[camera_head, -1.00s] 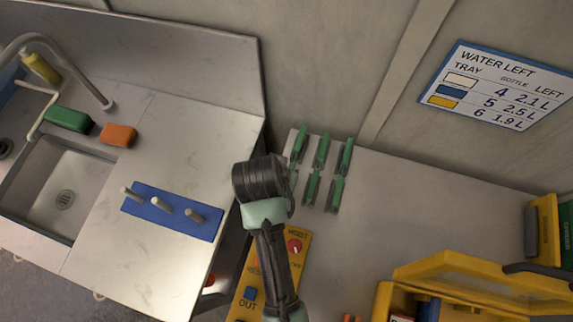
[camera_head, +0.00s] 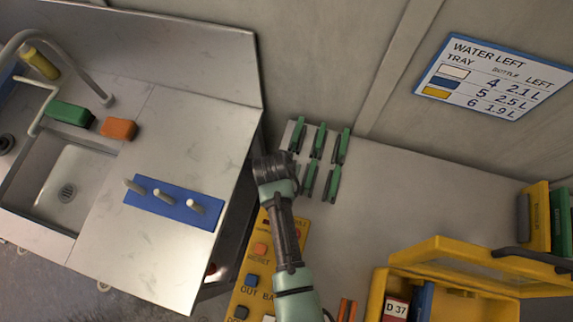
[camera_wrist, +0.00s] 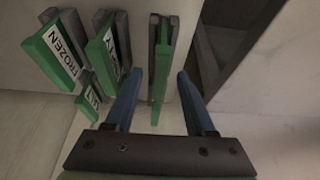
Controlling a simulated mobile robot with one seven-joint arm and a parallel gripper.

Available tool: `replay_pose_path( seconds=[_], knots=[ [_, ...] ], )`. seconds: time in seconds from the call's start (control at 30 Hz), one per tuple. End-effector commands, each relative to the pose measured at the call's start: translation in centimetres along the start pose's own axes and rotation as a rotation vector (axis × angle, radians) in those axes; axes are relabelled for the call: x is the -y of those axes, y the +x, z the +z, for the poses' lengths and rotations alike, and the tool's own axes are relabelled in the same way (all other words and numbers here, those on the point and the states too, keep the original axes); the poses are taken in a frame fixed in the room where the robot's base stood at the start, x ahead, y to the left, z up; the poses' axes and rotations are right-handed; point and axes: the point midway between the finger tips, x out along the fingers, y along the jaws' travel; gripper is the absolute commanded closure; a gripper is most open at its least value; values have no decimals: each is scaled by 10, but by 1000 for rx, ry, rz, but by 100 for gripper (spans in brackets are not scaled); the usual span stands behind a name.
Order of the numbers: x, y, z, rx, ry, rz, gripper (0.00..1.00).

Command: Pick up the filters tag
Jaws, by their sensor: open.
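Several green tags in grey holders stand in two rows on the grey bench, one of them a tag (camera_head: 298,136) in the back row. In the wrist view one tag reads FROZEN (camera_wrist: 52,52) and a second tag (camera_wrist: 103,55) has a partly hidden label. A third green tag (camera_wrist: 161,72) shows edge-on between my fingers, its label not visible, so I cannot tell which is the filters tag. My gripper (camera_wrist: 158,76) is open, with one blue finger on each side of that tag. I see no clear contact. In the head view my wrist hides the fingers.
A yellow button panel (camera_head: 262,245) lies below my arm. An open yellow case (camera_head: 375,300) stands at the lower right. A blue peg board (camera_head: 175,207) lies on the sink counter (camera_head: 150,265) to the left. The bench right of the tags is clear.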

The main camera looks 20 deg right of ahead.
Motion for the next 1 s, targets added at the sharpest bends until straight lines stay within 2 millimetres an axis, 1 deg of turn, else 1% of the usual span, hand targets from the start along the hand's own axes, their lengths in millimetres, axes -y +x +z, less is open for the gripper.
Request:
replay_pose_path(
  seconds=[0.1, 0.37, 0.4, 0.47, 0.6, 0.7, 1.0],
  knots=[
    [-1, 7, 0, 0, 1, 1, 45],
    [0, 9, 0, -1, 1, -1, 45],
    [0, 9, 0, -1, 1, 0, 49],
    [0, 9, 0, -1, 1, 0, 59],
    [0, 9, 0, 0, 1, 0, 85],
    [0, 9, 0, 0, 1, 0, 100],
    [0, 9, 0, 0, 0, 0, 100]
  ],
)
